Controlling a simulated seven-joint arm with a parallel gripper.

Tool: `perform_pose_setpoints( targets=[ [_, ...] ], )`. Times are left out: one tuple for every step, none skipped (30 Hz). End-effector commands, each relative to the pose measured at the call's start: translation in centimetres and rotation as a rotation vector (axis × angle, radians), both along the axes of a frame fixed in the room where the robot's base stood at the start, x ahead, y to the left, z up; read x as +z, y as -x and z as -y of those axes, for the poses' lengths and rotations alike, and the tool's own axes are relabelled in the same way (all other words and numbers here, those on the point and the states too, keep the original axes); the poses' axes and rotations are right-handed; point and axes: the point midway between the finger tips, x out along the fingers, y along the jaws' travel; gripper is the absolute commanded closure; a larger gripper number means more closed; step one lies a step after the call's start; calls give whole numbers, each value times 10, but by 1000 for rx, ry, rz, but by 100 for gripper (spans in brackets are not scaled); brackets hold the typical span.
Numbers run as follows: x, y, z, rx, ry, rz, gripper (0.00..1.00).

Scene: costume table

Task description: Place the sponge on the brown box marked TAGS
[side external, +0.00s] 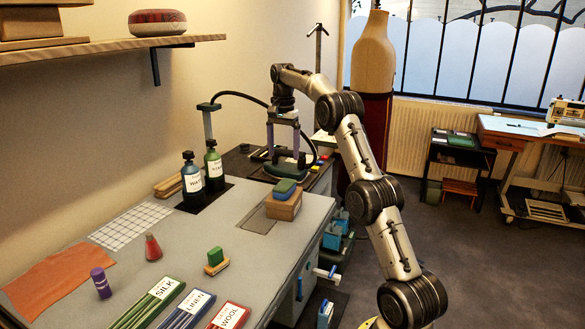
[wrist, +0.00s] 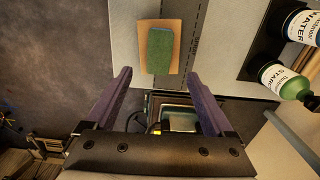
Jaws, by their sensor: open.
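The sponge (side external: 285,186), blue with a green top, lies flat on the small brown box (side external: 283,208) near the right edge of the grey table. I cannot read a TAGS mark on the box. In the wrist view the sponge (wrist: 160,50) shows green side up, within the outline of the box top (wrist: 146,28). My gripper (side external: 284,150) is open and empty, beyond the box and above the dark rear part of the table. In the wrist view its purple fingers (wrist: 158,73) are spread, and the sponge is clear of them.
Below my gripper is an iron-like tool (side external: 287,170) with a dark hose arching over it. A blue bottle (side external: 192,180) and a green bottle (side external: 213,165) stand left of the box. A green-topped brush (side external: 215,260) and fabric bundles (side external: 147,302) lie nearer the front.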

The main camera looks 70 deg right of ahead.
Motion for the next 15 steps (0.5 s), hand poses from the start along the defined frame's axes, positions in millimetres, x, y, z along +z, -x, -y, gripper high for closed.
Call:
perform_pose_setpoints(
  targets=[
    [8,-1,-9,24,7,8,13],
    [13,-2,-16,45,11,13,13],
    [21,-2,-27,81,19,21,13],
    [27,-3,-38,113,26,30,13],
    [34,-2,-50,149,33,37,13],
    [43,-1,-68,203,45,50,13],
    [50,1,-82,245,54,60,13],
    [56,4,-96,288,63,69,13],
    [63,9,-114,347,76,83,13],
    [68,12,-128,392,86,94,13],
    [73,18,-142,435,95,103,13],
    [78,25,-159,493,107,116,13],
    [81,30,-173,536,118,127,13],
    [83,37,-185,579,127,137,13],
    [86,46,-202,636,140,152,13]
  ],
)
